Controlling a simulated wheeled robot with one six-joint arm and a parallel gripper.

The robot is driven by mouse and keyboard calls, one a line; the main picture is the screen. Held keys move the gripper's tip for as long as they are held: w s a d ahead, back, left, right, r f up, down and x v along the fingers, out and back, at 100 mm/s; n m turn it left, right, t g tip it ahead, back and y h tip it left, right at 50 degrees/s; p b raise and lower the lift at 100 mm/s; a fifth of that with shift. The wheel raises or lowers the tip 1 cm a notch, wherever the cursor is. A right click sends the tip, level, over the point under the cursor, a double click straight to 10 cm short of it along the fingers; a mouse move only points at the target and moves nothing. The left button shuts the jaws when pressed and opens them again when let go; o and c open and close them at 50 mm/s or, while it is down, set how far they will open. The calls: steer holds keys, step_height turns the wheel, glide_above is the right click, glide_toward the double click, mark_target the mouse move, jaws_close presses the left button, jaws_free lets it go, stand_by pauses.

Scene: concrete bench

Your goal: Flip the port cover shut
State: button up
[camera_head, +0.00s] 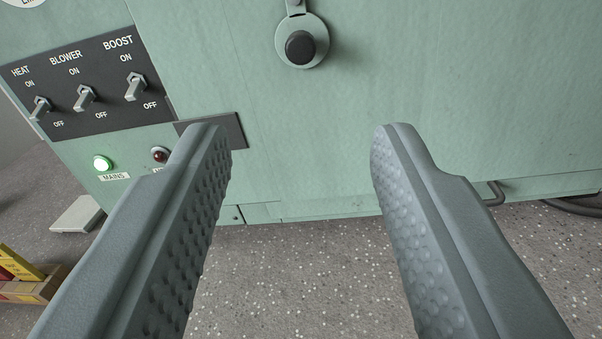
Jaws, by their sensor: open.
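My gripper (302,140) is open and empty, its two grey dimpled fingers spread wide in front of a pale green cabinet (330,150). A round green port fitting (315,61) with a black round centre (300,47) is on the cabinet face at the top of the view. It sits above the gap between the fingertips and apart from them. A narrow tab with a small pin (296,4) joins its top and is cut off by the frame edge. I cannot tell from this view whether a cover stands open above it.
Left is a dark switch panel (70,112) with HEAT, BLOWER and BOOST toggles. Below are a lit green MAINS lamp (103,163) and a dark red lamp (160,155). A dark plate (232,126) is partly behind the left finger. Yellow-and-red items (22,265) lie lower left.

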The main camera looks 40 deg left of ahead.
steer(key=shift+v, duration=2.3)
steer(key=s+d+r+m+t+h, duration=0.1)
steer(key=s+d+r+h, duration=0.2)
steer(key=d, duration=0.8)
steer(key=s+d+r+m+t+h, duration=0.15)
steer(key=s+d+r, duration=0.35)
steer(key=d, duration=0.5)
steer(key=s+d+r+m+h, duration=0.2)
steer(key=s+d+h, duration=0.3)
steer(key=s+d, duration=1.1)
steer(key=shift+d+r+h, duration=0.15)
steer(key=shift+r+h, duration=0.2)
